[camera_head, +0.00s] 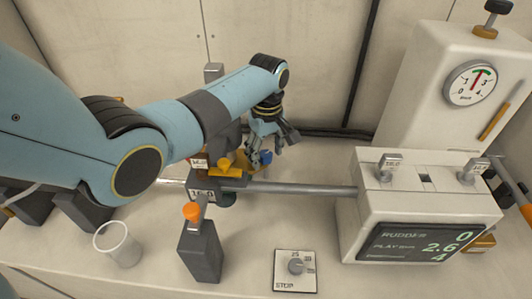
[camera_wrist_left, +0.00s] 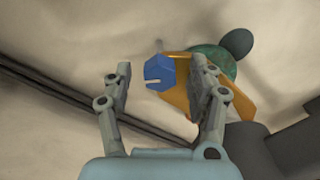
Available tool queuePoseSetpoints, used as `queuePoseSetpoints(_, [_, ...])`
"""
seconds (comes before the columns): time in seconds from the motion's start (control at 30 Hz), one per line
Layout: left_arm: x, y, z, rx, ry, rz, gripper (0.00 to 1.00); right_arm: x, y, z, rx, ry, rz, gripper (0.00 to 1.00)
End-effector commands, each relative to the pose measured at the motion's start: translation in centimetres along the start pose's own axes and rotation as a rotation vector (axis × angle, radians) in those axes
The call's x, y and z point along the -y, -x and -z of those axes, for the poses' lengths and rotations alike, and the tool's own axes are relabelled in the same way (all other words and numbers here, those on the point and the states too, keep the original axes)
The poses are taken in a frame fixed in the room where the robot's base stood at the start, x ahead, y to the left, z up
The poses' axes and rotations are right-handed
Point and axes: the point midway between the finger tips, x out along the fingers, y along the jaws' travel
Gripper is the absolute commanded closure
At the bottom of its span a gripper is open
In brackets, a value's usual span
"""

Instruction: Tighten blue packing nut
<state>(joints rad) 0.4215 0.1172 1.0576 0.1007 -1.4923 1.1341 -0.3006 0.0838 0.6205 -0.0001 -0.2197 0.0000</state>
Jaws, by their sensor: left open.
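The blue packing nut (camera_wrist_left: 159,72) shows in the left wrist view between the two fingers of my left gripper (camera_wrist_left: 161,85), with a white mark on its face. The fingers are open and stand apart, one on each side of the nut. The right finger is nearer to it. In the head view my left gripper (camera_head: 262,150) reaches down at the shaft, and the blue nut (camera_head: 266,157) shows beside its fingers. An orange-yellow fitting (camera_head: 226,169) sits just left of the nut. My right gripper is in no view.
A grey rod (camera_head: 300,188) runs right to a white unit with a dark display (camera_head: 425,243). A dark post with an orange cap (camera_head: 199,250), a white cup (camera_head: 118,244) and a STOP knob panel (camera_head: 296,270) stand in front. A gauge (camera_head: 470,83) is at upper right.

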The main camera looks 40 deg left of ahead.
Motion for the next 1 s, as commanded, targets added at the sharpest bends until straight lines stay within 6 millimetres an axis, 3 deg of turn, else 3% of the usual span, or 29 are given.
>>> queuePoseSetpoints(0.3, [0.00, -0.20, 0.00, 0.000, 0.000, 0.000, 0.44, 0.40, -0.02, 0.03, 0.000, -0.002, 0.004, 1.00])
queuePoseSetpoints(0.7, [0.01, -0.19, 0.01, 0.000, 0.000, 0.000, 0.97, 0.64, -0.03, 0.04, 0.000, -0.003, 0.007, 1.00])
queuePoseSetpoints(1.0, [0.03, -0.09, 0.01, 0.000, -0.035, 0.001, 0.97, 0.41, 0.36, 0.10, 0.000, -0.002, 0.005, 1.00])
